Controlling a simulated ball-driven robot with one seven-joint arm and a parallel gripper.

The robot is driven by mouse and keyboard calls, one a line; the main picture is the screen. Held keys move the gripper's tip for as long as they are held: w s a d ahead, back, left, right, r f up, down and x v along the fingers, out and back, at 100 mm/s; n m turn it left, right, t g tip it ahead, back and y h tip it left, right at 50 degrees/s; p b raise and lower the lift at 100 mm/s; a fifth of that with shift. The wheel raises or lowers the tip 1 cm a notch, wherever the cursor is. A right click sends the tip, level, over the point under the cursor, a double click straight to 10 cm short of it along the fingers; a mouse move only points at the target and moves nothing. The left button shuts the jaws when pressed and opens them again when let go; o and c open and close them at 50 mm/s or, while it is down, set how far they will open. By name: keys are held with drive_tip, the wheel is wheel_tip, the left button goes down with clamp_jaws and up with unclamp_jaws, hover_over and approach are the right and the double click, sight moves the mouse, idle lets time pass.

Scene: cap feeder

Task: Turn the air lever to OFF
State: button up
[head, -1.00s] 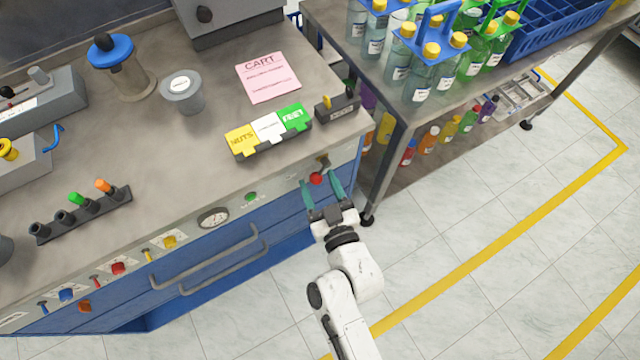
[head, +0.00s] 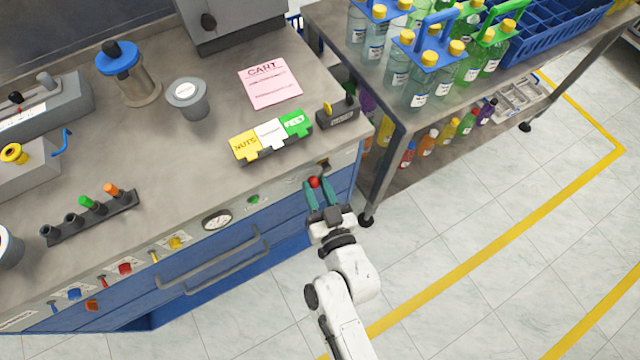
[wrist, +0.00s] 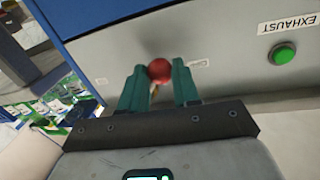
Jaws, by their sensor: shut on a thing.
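The air lever (head: 314,182) has a red ball knob and sits on the bench's front panel near its right end. The knob also shows in the wrist view (wrist: 160,70). My gripper (head: 318,187) has its two teal fingers closed on either side of the red knob. In the wrist view my gripper (wrist: 160,78) shows the knob between the fingertips, with a bit of yellowish stem below it. Small labels flank the knob, too blurred to read. Most of the lever's stem is hidden by the fingers.
A green button (wrist: 283,53) marked EXHAUST and a round gauge (head: 217,220) are on the same panel. Drawer handles (head: 215,268) stick out below. A metal cart (head: 384,180) with bottles stands close on the right. The tiled floor is clear in front.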

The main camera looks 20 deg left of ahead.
drive_tip(key=shift+s+a+r+m, duration=0.15)
drive_tip(key=shift+r+m, duration=0.05)
drive_tip(key=shift+m, duration=0.4)
drive_tip(key=o, duration=1)
drive_tip(key=shift+o, duration=0.2)
drive_tip(key=shift+s+d, duration=0.25)
drive_tip(key=b+v, duration=0.1)
drive_tip(key=v, duration=0.9)
drive_tip(key=shift+d, duration=0.15)
